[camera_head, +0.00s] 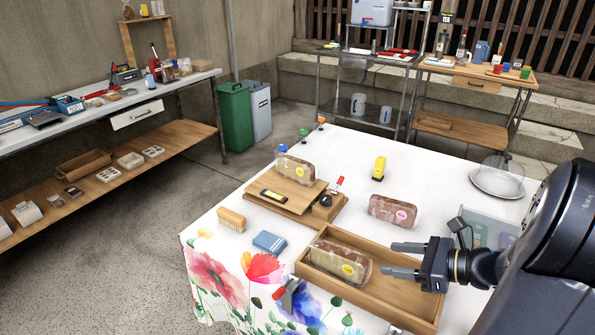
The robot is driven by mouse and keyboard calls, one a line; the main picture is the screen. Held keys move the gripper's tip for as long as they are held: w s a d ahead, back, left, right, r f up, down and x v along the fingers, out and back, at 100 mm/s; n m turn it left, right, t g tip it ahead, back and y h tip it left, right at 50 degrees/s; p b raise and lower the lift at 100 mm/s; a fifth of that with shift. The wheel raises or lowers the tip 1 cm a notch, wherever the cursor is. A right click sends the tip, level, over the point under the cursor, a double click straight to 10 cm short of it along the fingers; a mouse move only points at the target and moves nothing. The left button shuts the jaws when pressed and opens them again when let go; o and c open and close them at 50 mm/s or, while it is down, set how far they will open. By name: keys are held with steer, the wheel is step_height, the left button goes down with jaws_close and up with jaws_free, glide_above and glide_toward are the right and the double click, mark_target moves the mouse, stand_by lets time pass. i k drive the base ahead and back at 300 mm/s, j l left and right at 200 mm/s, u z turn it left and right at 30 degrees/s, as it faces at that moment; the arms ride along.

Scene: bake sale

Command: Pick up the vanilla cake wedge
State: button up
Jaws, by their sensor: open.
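Three wrapped cake pieces lie on the cloth-covered table, and I cannot read which one is vanilla. One with a yellow label (341,262) lies in the left part of a wooden tray (400,312). One with a pink label (392,210) lies on the cloth behind the tray. One with an orange label (295,169) lies at the back of a wooden board (292,193). My gripper (389,259) is open and empty, its fingers pointing left. It appears over the tray, to the right of the yellow-label piece and in front of the pink-label one.
A yellow object (378,168) stands behind the pink-label piece. A clear dome covers a white plate (497,184) at right.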

mark_target(304, 171)
steer(key=i+j, duration=0.2)
steer(key=j, duration=0.2)
steer(key=i+j, duration=0.2)
steer(key=j, duration=0.15)
steer(key=i+j, duration=0.25)
steer(key=j, duration=0.15)
steer(key=z, duration=0.05)
